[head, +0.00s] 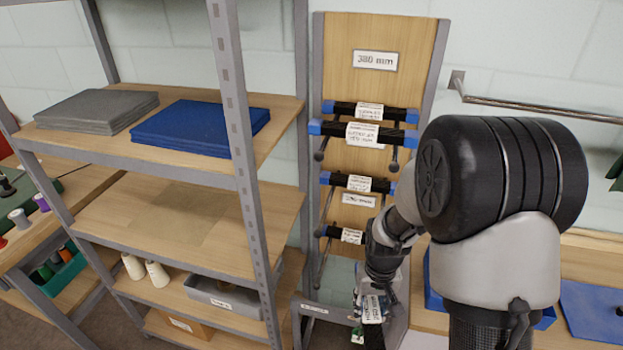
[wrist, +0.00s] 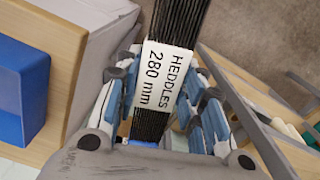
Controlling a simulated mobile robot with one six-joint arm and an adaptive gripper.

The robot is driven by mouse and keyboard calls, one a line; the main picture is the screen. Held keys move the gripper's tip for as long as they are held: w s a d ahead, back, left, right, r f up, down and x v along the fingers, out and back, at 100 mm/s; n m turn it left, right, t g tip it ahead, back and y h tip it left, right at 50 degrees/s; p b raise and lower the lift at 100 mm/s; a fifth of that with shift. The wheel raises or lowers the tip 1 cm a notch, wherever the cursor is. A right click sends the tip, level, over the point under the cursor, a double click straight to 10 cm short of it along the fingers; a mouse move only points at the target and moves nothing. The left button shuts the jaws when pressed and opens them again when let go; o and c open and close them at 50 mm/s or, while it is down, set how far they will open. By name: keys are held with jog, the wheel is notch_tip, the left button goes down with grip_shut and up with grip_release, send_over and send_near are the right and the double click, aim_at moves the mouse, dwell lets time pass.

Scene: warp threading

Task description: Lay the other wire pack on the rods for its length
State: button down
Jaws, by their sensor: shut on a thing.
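My gripper (wrist: 166,100) is shut on a wire pack (wrist: 152,124), a bundle of dark wires with a white label reading HEDDLES 280 mm. In the head view the held pack (head: 373,308) hangs low in front of the rack, partly hidden by my gripper (head: 368,293). The wooden rack (head: 400,85) has a 380 mm sign (head: 375,60) at the top and a lower sign (head: 359,201) that seems to read 280 mm. Dark packs with blue ends lie on it: two upper packs (head: 343,108), one middle pack (head: 335,180) and one lower pack (head: 333,231). My arm hides the rack's lower right.
A grey-framed shelf (head: 240,150) stands left of the rack, with grey folded cloth (head: 95,108), blue folded cloth (head: 200,125), thread cones (head: 157,273) and a grey bin (head: 222,294). A blue bin (wrist: 22,90) stands on a wooden surface beside my gripper. A metal rail (head: 540,107) is at right.

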jog(key=w+r, duration=0.4)
jog(key=r, duration=0.6)
send_over(371, 308)
notch_tip(371, 308, down, 4)
jog(key=shift+f, duration=0.15)
